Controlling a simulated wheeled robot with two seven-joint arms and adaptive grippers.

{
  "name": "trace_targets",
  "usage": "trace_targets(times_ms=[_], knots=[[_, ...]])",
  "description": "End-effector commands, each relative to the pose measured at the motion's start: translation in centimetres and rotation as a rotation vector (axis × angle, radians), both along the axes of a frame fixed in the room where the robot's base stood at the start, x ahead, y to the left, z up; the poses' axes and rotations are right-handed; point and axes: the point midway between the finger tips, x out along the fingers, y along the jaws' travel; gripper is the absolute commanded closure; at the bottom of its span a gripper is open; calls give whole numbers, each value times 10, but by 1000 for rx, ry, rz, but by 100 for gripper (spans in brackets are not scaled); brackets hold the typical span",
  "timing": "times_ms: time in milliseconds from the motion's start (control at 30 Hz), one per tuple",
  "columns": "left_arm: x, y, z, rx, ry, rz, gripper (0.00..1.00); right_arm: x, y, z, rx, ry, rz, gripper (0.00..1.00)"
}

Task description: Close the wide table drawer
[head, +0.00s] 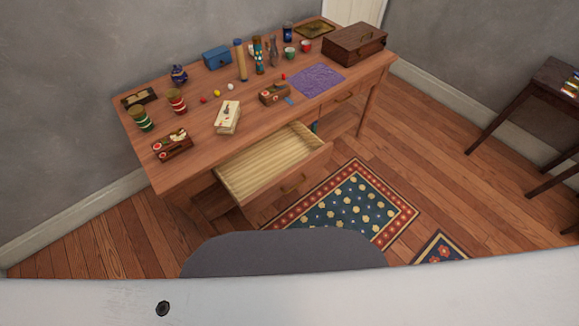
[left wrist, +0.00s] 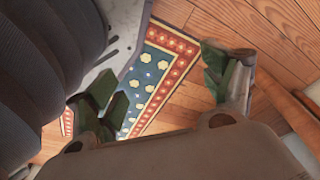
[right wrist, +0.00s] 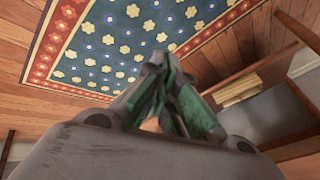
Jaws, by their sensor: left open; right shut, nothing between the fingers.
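The wide table drawer (head: 291,181) stands pulled out from the front of the wooden table (head: 190,122). Its striped lining shows and it looks empty. A handle (head: 293,184) is on its front. Neither gripper shows in the head view. My left gripper (left wrist: 165,90) is open and empty above the patterned rug, with its green-padded fingers wide apart. My right gripper (right wrist: 163,75) is shut with nothing between its fingers, over the rug. A wooden piece with a pale striped part (right wrist: 236,90), perhaps the drawer, shows at the right of the right wrist view.
The rug (head: 385,192) lies on the floor before the table. The tabletop holds a wooden box (head: 355,43), a purple cloth (head: 316,80), a blue box (head: 216,57), tins and small items. A side table (head: 550,90) stands at the right.

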Motion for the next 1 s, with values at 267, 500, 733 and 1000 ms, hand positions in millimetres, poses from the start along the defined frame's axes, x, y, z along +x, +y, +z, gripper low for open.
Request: trace_targets(times_ms=[267,500,733,1000], knots=[[25,-9,0,-11,-15,-1,18,44,-1,9,110,-81,-96,100],[43,-16,7,-20,-26,-2,18,78,2,27,214,-148,-162,100],[58,-22,17,-29,-36,-3,18,108,4,49,319,-214,-211,100],[73,-29,31,-41,-50,-5,18,138,10,80,451,-288,-252,100]])
